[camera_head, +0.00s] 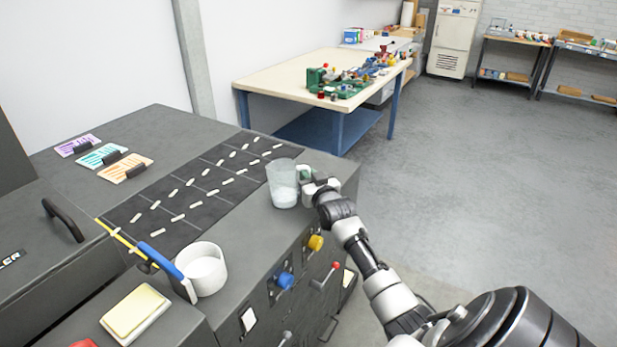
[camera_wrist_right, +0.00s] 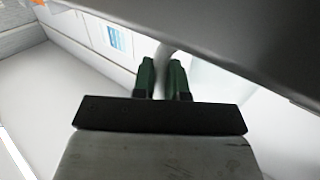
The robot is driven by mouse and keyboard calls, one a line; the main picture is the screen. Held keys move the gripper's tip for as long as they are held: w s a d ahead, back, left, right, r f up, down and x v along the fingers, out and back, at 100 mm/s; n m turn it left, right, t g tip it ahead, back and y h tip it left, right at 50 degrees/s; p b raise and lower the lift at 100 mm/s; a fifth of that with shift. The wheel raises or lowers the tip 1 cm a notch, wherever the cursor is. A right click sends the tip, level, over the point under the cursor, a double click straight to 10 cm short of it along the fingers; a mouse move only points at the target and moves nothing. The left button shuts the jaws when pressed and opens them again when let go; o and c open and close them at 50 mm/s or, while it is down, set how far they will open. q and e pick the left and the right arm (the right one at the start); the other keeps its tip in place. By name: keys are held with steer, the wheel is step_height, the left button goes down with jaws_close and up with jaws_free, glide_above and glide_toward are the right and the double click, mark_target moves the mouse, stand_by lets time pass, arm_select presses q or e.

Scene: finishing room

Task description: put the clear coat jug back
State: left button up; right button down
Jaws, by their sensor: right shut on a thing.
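The clear coat jug (camera_head: 283,186) is a translucent jug with whitish liquid in its lower part. It is upright at the right edge of the dark grey counter; I cannot tell whether its base touches the top. My right gripper (camera_head: 304,175) is at the jug's right side, shut on its handle, and the fingers hide most of the handle. In the right wrist view the green fingertips (camera_wrist_right: 162,80) close around a pale curved piece, the handle (camera_wrist_right: 163,57). My left gripper is not in view.
A dark mat (camera_head: 150,207) with several pale pieces lies left of the jug. Knobs (camera_head: 284,280) line the front. A cluttered table (camera_head: 285,75) stands behind.

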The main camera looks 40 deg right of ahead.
steer(key=shift+f, duration=0.15)
steer(key=c, duration=1.2)
jaws_free()
steer(key=shift+o, duration=0.2)
steer(key=shift+r, duration=0.3)
steer(key=shift+s+a+f, duration=0.1)
steer(key=shift+s+f, duration=0.1)
steer(key=shift+s, duration=0.1)
steer(key=b+v, duration=0.1)
steer(key=v, duration=1)
steer(key=shift+s, duration=0.2)
steer(key=shift+r, duration=0.1)
